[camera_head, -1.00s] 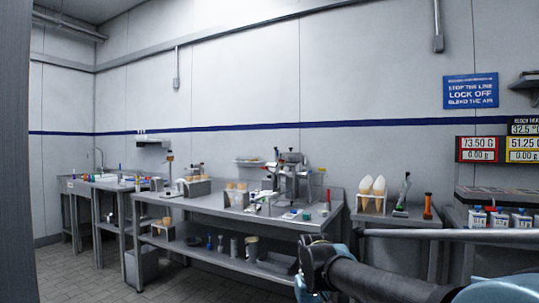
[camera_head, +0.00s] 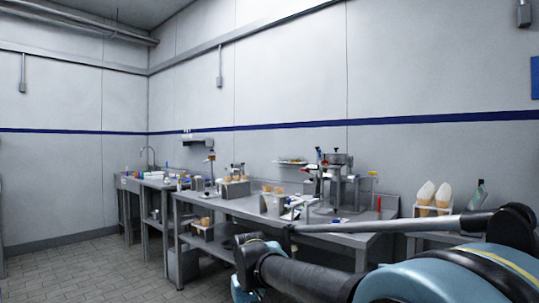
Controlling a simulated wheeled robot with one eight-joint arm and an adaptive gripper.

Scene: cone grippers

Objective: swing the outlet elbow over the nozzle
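A grey metal machine (camera_head: 338,182) with red and dark fittings stands on the long steel bench (camera_head: 240,205), right of the picture's middle. The outlet elbow and the nozzle are too small to pick out on it, so I cannot tell how they sit relative to each other. My arm crosses the lower right of the picture in front of the bench. I cannot make out my gripper's fingers at the end of it. Nothing of mine visibly touches the machine.
Cones stand in a white holder (camera_head: 433,197) on the right, partly behind my arm. Metal boxes with cones (camera_head: 273,202) stand on the bench left of the machine. A sink bench (camera_head: 140,180) is at the far left. The tiled floor (camera_head: 90,272) at left is clear.

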